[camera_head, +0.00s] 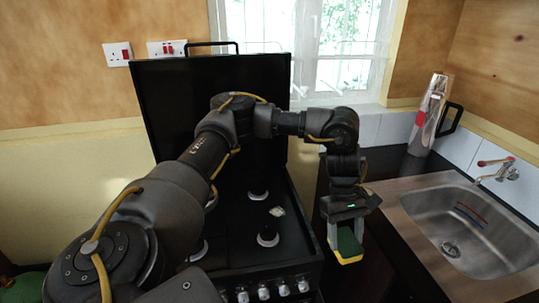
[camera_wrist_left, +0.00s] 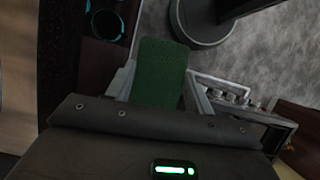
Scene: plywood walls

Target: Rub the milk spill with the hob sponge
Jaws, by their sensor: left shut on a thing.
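My left gripper (camera_head: 346,236) is shut on the green and yellow hob sponge (camera_head: 349,246), which hangs below it to the right of the hob. In the left wrist view the sponge (camera_wrist_left: 160,72) shows its green face between the two fingers. A small pale patch (camera_head: 277,211) lies on the black hob (camera_head: 243,232) among the burners; it may be the milk spill, but it is too small to be sure. The sponge is apart from it. My left arm hides part of the hob's left side. My right gripper is not in view.
The hob's raised black lid (camera_head: 180,95) stands at the back. Knobs (camera_head: 264,293) line its front. A steel sink (camera_head: 455,225) with a tap (camera_head: 497,171) is at the right. A red and silver container (camera_head: 428,115) stands in the back right corner.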

